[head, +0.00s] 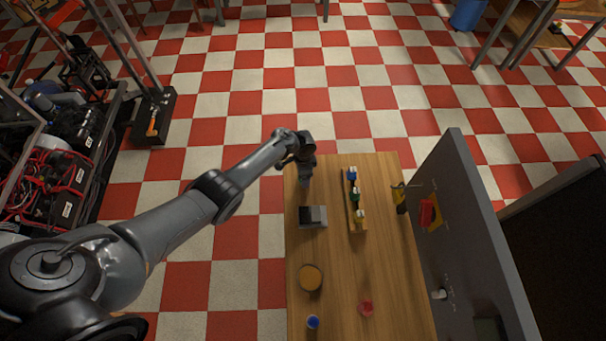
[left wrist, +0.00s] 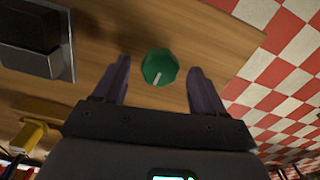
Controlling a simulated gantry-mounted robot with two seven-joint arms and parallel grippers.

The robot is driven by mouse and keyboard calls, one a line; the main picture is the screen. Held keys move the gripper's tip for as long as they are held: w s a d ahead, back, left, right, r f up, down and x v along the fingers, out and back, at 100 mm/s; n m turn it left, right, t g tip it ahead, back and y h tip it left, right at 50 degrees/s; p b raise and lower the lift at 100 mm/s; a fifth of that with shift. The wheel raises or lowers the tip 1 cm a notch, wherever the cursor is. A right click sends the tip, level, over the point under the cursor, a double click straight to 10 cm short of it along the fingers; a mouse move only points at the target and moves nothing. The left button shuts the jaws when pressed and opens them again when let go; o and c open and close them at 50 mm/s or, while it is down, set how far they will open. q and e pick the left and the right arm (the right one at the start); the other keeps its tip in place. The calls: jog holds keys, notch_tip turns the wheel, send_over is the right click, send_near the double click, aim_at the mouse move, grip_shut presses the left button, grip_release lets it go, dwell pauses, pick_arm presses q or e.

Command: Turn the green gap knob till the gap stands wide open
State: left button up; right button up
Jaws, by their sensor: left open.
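The green gap knob (left wrist: 160,67) shows in the left wrist view, on the wooden table top. A pale pointer mark on it points down and slightly left in that picture. My left gripper (left wrist: 158,70) is open, with one dark finger on each side of the knob and space visible between each finger and it. I cannot tell how high the fingers are. In the head view my left gripper (head: 304,178) is over the table's far left corner and the knob is hidden there. I cannot make out the gap itself. My right gripper is not in view.
A grey block with a dark top (head: 313,215) stands near the gripper, also in the left wrist view (left wrist: 60,62). A wooden rack (head: 358,222) holds several coloured pieces. A round tan disc (head: 310,278), a blue button (head: 313,322) and a red piece (head: 366,307) lie nearer. A grey panel (head: 460,220) stands right.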

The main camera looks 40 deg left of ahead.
pick_arm(q)
notch_tip(320, 180, up, 10)
jog(key=p, duration=0.3)
jog(key=shift+f, duration=0.15)
